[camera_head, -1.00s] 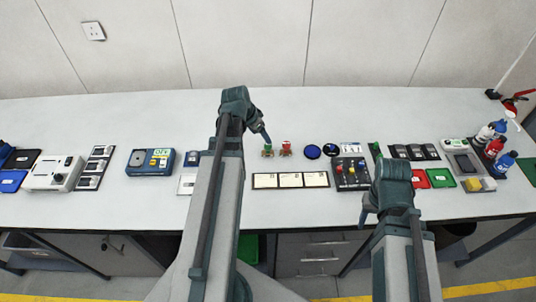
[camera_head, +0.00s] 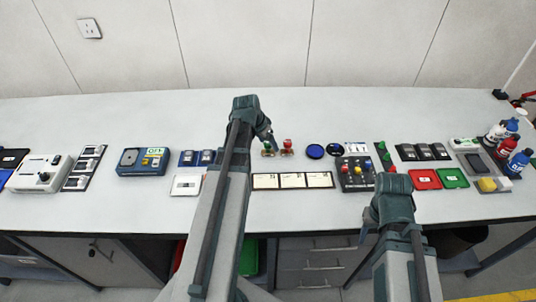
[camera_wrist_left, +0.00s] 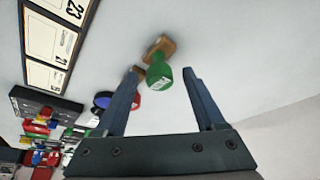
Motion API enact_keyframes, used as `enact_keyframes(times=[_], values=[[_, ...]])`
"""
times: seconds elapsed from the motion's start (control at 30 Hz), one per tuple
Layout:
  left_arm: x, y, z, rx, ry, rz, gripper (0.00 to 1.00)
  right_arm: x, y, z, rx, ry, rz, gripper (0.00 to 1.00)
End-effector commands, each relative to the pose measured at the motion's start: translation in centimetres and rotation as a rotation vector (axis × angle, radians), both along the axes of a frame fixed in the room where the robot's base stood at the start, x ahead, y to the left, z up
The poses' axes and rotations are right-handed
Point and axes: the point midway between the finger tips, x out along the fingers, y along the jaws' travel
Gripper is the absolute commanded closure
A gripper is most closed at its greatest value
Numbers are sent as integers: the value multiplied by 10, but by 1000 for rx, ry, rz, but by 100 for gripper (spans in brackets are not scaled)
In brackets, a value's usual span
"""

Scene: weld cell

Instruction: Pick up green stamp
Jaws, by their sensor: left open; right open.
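The green stamp (camera_head: 267,152) stands on the table in the middle of the head view, with a brown wooden base. In the left wrist view the green stamp (camera_wrist_left: 160,72) shows its labelled green handle just beyond and between the fingertips, not held. My left gripper (camera_wrist_left: 160,72) is open around the line to it; in the head view the left gripper (camera_head: 269,140) is close to the stamp and partly covers it. A red stamp (camera_head: 287,147) stands just to its right, partly hidden behind a finger in the wrist view. My right gripper (camera_head: 366,228) is open and empty near the table's front edge.
Right of the stamps lie a dark blue round pad (camera_head: 314,151) and another round item (camera_head: 335,149). In front is a strip of numbered cards (camera_head: 292,181). A button box (camera_head: 355,174) stands to the right. The table behind the stamps is clear.

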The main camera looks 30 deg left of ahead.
Motion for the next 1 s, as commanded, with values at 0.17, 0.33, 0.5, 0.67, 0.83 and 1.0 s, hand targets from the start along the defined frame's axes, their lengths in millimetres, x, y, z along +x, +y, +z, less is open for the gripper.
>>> enact_keyframes(times=[0.17, 0.33, 0.5, 0.67, 0.83, 1.0], values=[[3, -1, -6, 0, 0, 0, 28, 0, 0, -6, 0, 0, 0, 50], [2, -1, -5, 0, 0, 0, 37, 0, 0, -5, 0, 0, 0, 50], [2, -1, -5, 0, 0, 0, 68, 0, 0, -5, 0, 0, 0, 50], [2, -1, -5, 0, 0, 0, 97, 0, 0, -5, 0, 0, 0, 50], [2, 0, -5, 0, 0, 0, 100, 0, 0, -5, 0, 0, 0, 50], [2, -1, -5, 0, 0, 0, 100, 0, 0, -5, 0, 0, 0, 50]])
